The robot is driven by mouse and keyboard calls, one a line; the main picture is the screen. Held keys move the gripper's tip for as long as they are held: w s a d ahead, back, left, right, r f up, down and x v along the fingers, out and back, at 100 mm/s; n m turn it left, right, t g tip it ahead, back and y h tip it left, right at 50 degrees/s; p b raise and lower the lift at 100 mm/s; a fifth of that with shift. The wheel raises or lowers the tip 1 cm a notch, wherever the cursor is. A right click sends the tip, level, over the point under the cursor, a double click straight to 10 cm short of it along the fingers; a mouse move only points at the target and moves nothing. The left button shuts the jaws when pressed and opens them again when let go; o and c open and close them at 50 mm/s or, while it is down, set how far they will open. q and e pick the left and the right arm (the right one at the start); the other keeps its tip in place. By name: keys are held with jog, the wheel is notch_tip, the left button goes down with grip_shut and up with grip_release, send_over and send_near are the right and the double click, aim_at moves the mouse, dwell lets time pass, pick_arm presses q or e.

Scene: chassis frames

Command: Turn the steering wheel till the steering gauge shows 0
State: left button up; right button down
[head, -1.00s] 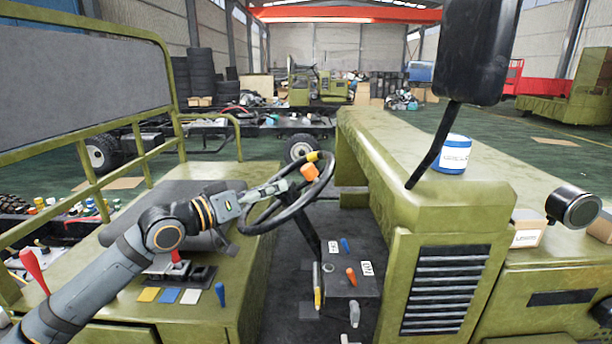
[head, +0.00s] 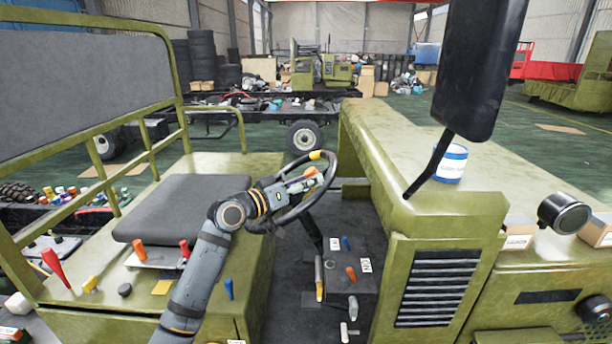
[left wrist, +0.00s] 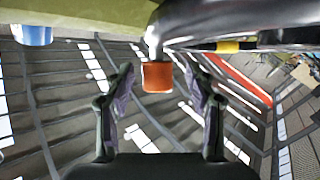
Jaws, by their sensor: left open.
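The black steering wheel (head: 333,180) stands tilted on its column, with a yellow mark (head: 317,155) at the top of its rim. An orange knob (head: 310,172) on the wheel is partly hidden by my left gripper (head: 314,181). In the left wrist view the orange knob (left wrist: 157,77) sits between the spread fingers of my left gripper (left wrist: 159,88), with a gap on each side. The wheel's rim (left wrist: 240,20) and yellow mark (left wrist: 228,46) are above it. I cannot make out a steering gauge reading. My right gripper is not in view.
A seat (head: 180,208) and a side panel with coloured levers lie left of the wheel. A floor console (head: 345,280) with small levers is below. The green hood (head: 400,165), a blue-white can (head: 451,165) and a black mirror (head: 485,70) are to the right.

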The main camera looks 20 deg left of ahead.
pick_arm(q)
jog(key=shift+w, duration=0.1)
jog(key=shift+d, duration=0.15)
jog(key=c, duration=1.1)
grip_shut()
jog(key=shift+f, duration=0.1)
dwell(0.3)
jog(key=o, duration=0.9)
grip_release()
jog(key=shift+o, duration=1)
jog(key=shift+a, duration=0.25)
